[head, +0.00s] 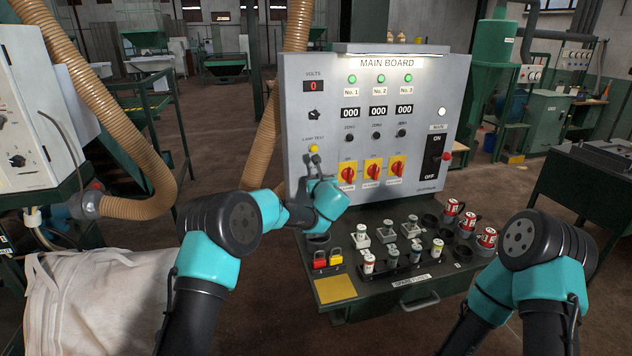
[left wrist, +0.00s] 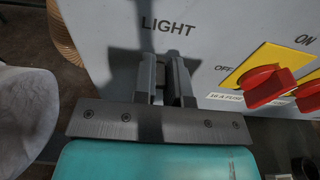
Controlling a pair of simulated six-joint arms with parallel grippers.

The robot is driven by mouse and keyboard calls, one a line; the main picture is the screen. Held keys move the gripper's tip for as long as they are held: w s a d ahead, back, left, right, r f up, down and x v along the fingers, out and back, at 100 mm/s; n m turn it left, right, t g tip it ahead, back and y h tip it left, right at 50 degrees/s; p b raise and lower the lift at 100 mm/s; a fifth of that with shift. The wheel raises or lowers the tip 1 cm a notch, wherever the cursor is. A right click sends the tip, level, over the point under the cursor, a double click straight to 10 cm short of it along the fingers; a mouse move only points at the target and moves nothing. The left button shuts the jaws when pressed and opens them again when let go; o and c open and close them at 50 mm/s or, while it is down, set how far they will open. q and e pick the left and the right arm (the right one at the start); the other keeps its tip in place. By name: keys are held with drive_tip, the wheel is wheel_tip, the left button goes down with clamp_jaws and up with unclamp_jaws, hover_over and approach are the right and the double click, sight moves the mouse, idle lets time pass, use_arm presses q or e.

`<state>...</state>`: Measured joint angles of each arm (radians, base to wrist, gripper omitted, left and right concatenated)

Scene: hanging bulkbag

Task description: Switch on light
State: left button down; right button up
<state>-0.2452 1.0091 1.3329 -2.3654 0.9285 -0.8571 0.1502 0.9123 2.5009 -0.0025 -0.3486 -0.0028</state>
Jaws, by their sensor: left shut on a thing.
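The grey main board (head: 375,110) stands upright ahead of me, with a lit strip above its title. The word LIGHT (left wrist: 167,26) is printed on it in the left wrist view. My left gripper (head: 314,160) is at the board's lower left, below a yellow button (head: 313,149). In the left wrist view its fingers (left wrist: 166,62) are close together just under the LIGHT label, shut on the light switch at the panel. The switch itself is mostly hidden by the fingers. My right arm shows at the right, but its gripper is out of view.
Red rotary switches on yellow plates (head: 372,171) sit right of my left gripper; one (left wrist: 268,86) is close in the wrist view. A black ON/OFF main switch (head: 434,158) is farther right. A white bag (head: 90,300) is at lower left.

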use_arm(q)
drive_tip(key=c, duration=1.2)
unclamp_jaws()
drive_tip(key=shift+o, duration=0.2)
drive_tip(key=v, duration=1.7)
drive_tip(key=shift+s, duration=0.25)
drive_tip(key=shift+f, duration=0.1)
